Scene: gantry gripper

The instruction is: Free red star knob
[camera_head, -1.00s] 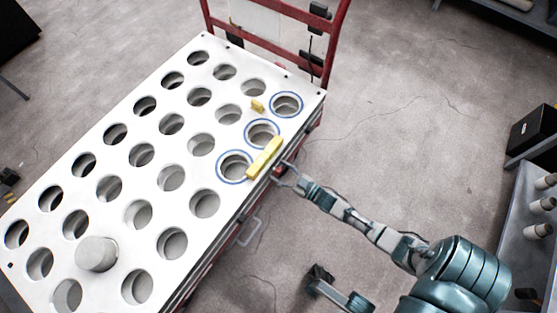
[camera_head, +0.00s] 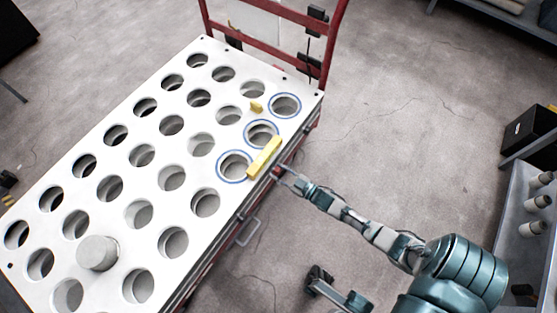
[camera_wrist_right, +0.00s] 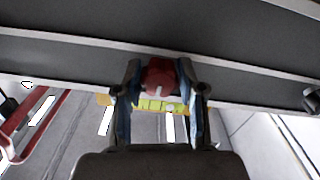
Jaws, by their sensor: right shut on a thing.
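The red star knob (camera_wrist_right: 160,77) shows in the right wrist view, close in front of the camera. My right gripper (camera_wrist_right: 161,88) is shut on it, with a finger on each side. In the head view the knob is a small red spot (camera_head: 276,171) at the cart's right side edge, and my right gripper (camera_head: 283,173) reaches it from the right. A yellow bar (camera_head: 264,158) lies on the white top just left of the knob. A yellow-green strip (camera_wrist_right: 158,104) shows behind the knob in the wrist view.
The white perforated top (camera_head: 70,152) has rows of round holes, three ringed in blue. A grey-white cylinder (camera_head: 97,252) stands in one hole. A small yellow block (camera_head: 256,107) sits near the far holes. A red cart frame (camera_head: 272,42) rises behind. A grey bench (camera_head: 506,240) stands at right.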

